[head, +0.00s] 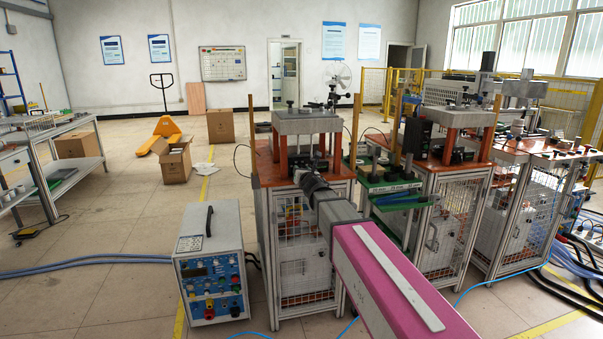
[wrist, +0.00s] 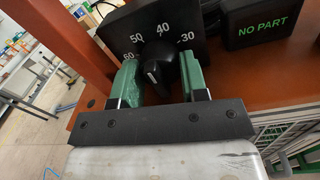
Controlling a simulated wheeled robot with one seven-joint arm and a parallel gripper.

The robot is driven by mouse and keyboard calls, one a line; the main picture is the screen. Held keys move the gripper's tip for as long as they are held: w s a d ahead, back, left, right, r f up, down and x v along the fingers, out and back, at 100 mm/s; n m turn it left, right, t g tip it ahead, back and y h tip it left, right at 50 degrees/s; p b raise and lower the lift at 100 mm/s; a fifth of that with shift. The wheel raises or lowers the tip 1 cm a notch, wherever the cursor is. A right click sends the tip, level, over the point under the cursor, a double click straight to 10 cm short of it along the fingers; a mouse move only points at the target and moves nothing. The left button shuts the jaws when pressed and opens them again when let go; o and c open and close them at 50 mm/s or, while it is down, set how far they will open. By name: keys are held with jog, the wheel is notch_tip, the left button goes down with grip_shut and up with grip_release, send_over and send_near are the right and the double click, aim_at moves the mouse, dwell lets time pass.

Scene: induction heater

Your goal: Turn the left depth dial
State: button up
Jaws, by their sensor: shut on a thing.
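The depth dial is a black knob (wrist: 160,62) on a dark panel (wrist: 160,20) marked 30, 40, 50 and 60, in the wrist view. A short white line shows on the knob's face; exactly which number it points to is hard to tell. My gripper (wrist: 160,73) is shut on the knob, with a green fingertip on each side of it. In the head view my gripper (head: 306,178) reaches the front of the left press station (head: 307,125), where the arm hides the dial.
A black "NO PART" display (wrist: 262,27) stands right of the dial panel on the orange tabletop (wrist: 240,85). An orange post (wrist: 62,40) rises at the left. A control box (head: 210,265) stands on the floor left of the station. More press stations (head: 455,130) stand to the right.

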jog(key=o, duration=0.9)
jog(key=v, duration=1)
jog(key=shift+s+d, duration=0.15)
jog(key=shift+s, duration=0.25)
